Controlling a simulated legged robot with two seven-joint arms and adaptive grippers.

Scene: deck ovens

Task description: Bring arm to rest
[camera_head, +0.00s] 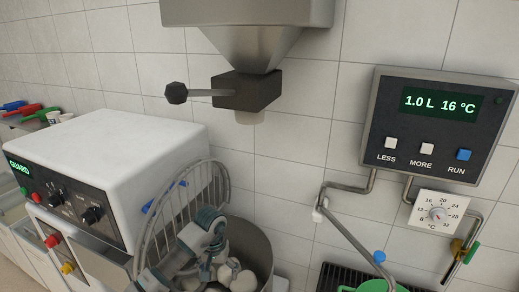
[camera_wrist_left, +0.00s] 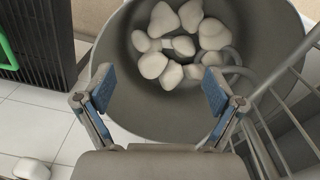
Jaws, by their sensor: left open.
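My left arm comes in low in the head view, in front of the wire guard. My left gripper (camera_head: 208,240) is over the mixer bowl (camera_head: 257,245), partly hiding it. In the left wrist view my left gripper (camera_wrist_left: 157,88) is open, with two blue-padded fingers spread wide and nothing between them. The bowl (camera_wrist_left: 128,112) lies beyond the fingers, with several pale, rounded lumps (camera_wrist_left: 178,75) inside. The fingers appear apart from the lumps. My right gripper is not in view.
The wire guard (camera_head: 222,183) stands beside my arm; its bars also show in the left wrist view (camera_wrist_left: 283,82). The white mixer housing (camera_head: 125,135) is to the left. A hopper with a valve (camera_head: 246,91) hangs above. The water panel (camera_head: 438,120) and bent pipe (camera_head: 350,237) are right.

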